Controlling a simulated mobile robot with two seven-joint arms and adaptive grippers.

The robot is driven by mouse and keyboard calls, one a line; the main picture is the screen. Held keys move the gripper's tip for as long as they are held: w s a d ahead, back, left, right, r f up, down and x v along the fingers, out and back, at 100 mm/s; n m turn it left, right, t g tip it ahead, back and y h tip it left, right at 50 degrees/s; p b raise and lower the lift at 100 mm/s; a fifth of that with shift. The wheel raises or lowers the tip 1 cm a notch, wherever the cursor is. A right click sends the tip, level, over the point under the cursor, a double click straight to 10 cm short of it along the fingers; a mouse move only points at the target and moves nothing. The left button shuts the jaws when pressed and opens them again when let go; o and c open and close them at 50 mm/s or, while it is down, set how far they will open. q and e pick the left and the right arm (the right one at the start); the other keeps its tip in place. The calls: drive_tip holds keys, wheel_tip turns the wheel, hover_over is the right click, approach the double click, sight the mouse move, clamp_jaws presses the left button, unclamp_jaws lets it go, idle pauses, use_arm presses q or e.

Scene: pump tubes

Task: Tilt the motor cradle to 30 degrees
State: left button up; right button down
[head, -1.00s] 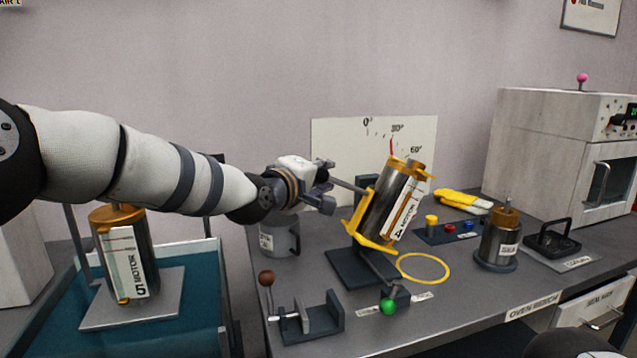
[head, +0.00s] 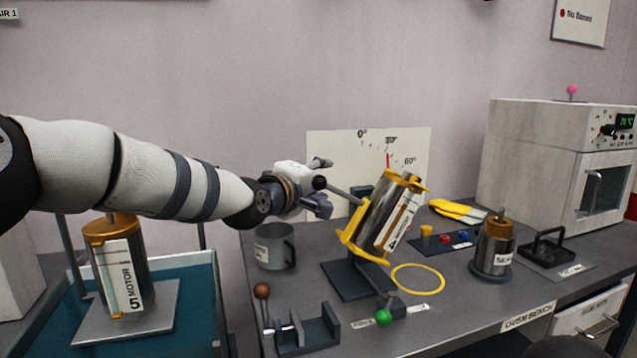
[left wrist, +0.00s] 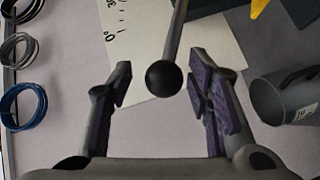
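The motor cradle (head: 352,243) is a yellow bracket on a dark stand, holding a silver motor (head: 390,222) tilted over to the right. Its lever ends in a black ball knob (head: 320,183), which also shows in the left wrist view (left wrist: 163,78). A white angle board (head: 335,150) stands behind; the red pointer (head: 388,159) is just under the 30° mark. My left gripper (head: 322,184) is open around the knob, with a visible gap to each finger in the left wrist view (left wrist: 165,90). My right gripper is not in view.
A grey mug (head: 276,246) stands just below my left gripper. A brown-knobbed lever fixture (head: 310,335), a green knob (head: 383,318) and a yellow ring (head: 418,278) lie in front. Motor 5 (head: 122,275) stands on the left cart. An oven (head: 540,150) is at right.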

use_arm(q)
drive_tip(key=shift+s+f, duration=0.1)
drive_tip(key=shift+f, duration=0.05)
drive_tip(key=v, duration=1.2)
